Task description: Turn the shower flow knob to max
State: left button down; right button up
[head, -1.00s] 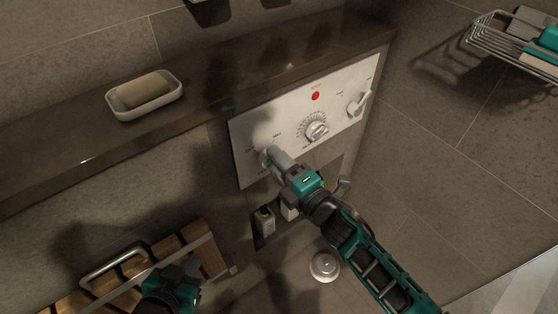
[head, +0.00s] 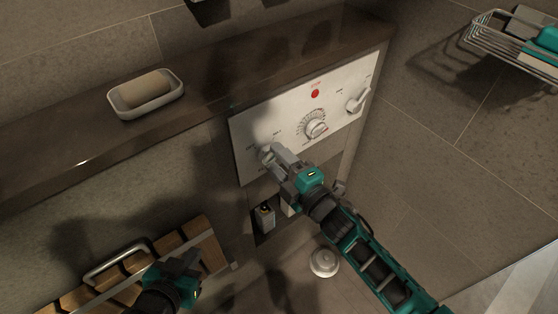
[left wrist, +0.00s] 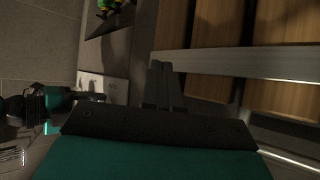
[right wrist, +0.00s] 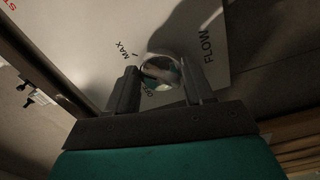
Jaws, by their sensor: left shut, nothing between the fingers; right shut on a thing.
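The white control panel (head: 245,150) is on the wall under the dark ledge. Its flow knob (right wrist: 160,70) is a round, shiny knob in the right wrist view, with the printed words FLOW and MAX beside it. My right gripper (head: 272,153) is shut on this knob at the panel's left end; its fingers (right wrist: 161,88) lie on either side of the knob. The knob's pointer direction cannot be read clearly. My left gripper (head: 192,258) is shut and empty at the lower left, near the wooden slats. Its closed fingers (left wrist: 161,82) show in the left wrist view.
The panel also has a middle dial (head: 316,129), a red button (head: 315,94) and a right lever (head: 357,101). A soap dish (head: 147,101) with soap stands on the ledge. A slatted wooden seat (head: 213,249) is lower left; a wire basket (head: 490,40) hangs upper right.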

jog(key=o, duration=1)
jog(key=shift+o, duration=0.2)
jog(key=v, duration=1.3)
jog(key=s+d+f+m+h, duration=0.1)
jog(key=d+f+m+h, duration=0.3)
jog(key=m, duration=0.6)
jog(key=shift+s+d+h, duration=0.3)
jog(key=shift+d+h, duration=0.15)
jog(key=shift+h, duration=0.25)
jog(key=s+d+f+m+g+h, duration=0.1)
jog(key=s+m, duration=0.1)
jog(key=m, duration=0.1)
jog(key=s+d+f+m+g+h, duration=0.1)
jog(key=s+f+m, duration=0.1)
jog(key=m, duration=0.1)
jog(key=s+d+f+m+g+h, duration=0.1)
jog(key=s+d+f+m, duration=0.1)
jog(key=m, duration=0.2)
jog(key=shift+d+f+g, duration=0.15)
jog(key=shift+g, duration=0.25)
jog(key=shift+c, duration=0.2)
